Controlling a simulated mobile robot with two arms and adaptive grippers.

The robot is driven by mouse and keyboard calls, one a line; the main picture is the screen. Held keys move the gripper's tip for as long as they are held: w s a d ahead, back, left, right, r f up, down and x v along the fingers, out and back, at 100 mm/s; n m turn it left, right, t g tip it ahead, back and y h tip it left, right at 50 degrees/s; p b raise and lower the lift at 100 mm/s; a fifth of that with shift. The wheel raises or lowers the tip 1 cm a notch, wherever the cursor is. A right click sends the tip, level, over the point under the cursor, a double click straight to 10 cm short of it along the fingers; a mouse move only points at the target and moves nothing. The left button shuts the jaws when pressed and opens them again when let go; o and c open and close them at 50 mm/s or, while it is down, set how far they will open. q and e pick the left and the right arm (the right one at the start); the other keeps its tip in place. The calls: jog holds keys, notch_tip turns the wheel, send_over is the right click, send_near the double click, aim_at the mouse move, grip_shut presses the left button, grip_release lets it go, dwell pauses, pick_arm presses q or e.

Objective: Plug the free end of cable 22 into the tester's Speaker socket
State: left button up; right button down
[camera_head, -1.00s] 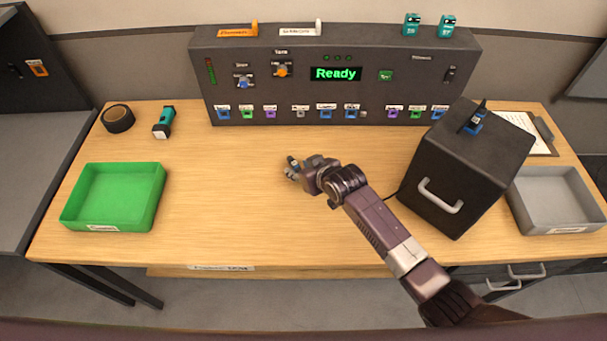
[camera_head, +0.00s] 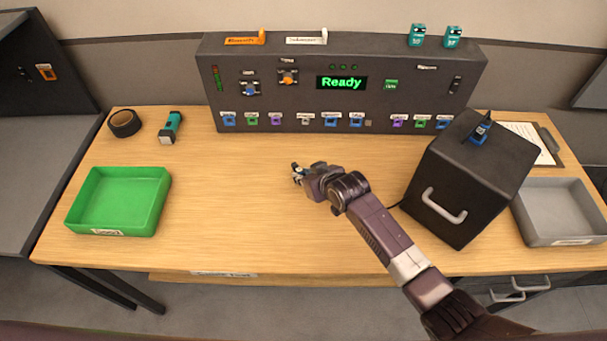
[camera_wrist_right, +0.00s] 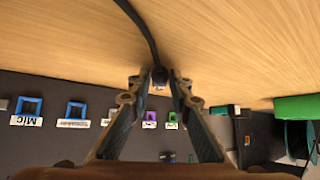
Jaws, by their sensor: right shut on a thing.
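My right gripper (camera_head: 297,174) is low over the middle of the table, in front of the tester. In the right wrist view its fingers (camera_wrist_right: 160,84) are shut on a small dark plug (camera_wrist_right: 158,76), whose black cable (camera_wrist_right: 138,22) runs up out of frame. The cable's number cannot be read. The tester (camera_head: 430,80) is a dark sloped console with a "Ready" display and a row of coloured sockets. A blue socket (camera_head: 330,121), whose blurred label seems to read Speaker, also shows in the wrist view (camera_wrist_right: 75,110). The plug is apart from the sockets. My left gripper is not in view.
A black box (camera_head: 460,185) with a handle and a blue plug (camera_head: 480,132) on top stands at right. The table between gripper and tester is clear.

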jog(key=shift+r+p, duration=2.1)
jog(key=shift+r, duration=0.25)
jog(key=shift+d+f, duration=0.1)
